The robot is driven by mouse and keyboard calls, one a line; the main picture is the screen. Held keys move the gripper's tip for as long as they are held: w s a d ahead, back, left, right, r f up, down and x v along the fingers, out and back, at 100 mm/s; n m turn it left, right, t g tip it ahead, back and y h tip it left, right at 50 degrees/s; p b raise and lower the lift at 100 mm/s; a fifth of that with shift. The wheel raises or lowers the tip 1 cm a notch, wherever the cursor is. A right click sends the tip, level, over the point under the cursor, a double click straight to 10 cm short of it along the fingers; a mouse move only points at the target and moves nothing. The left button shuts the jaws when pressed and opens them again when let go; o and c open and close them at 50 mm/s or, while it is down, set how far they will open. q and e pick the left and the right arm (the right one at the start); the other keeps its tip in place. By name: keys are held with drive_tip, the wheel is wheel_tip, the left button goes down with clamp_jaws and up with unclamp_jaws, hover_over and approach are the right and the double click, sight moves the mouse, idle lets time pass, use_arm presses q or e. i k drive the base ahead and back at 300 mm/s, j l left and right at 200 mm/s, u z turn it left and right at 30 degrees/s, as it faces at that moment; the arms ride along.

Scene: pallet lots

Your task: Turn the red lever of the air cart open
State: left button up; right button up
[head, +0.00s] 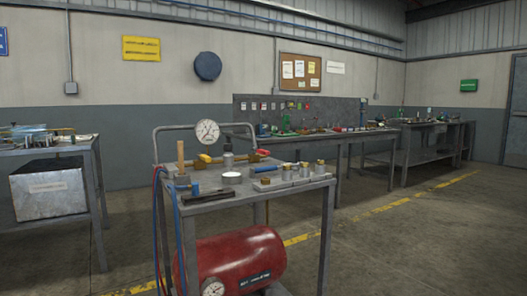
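The air cart (327,225) stands in the middle foreground of the head view. It is a grey metal cart with a red air tank (240,258) on its lower level. A round white gauge (207,131) stands above the back of its top. Behind the small parts on the top runs a brass-coloured pipe with yellow fittings (256,157). Neither of my grippers is in view.
Several metal fittings (287,172) and a dark bar tool (205,195) lie on the cart top. Red and blue hoses (181,240) hang at its left. A workbench (88,148) stands left, others behind. The floor (430,240) at right is clear.

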sight(261, 152)
drive_tip(key=i+l+u, duration=0.25)
drive_tip(key=u, duration=0.15)
drive_tip(key=i+l+u, duration=0.65)
drive_tip(key=l+u, duration=0.15)
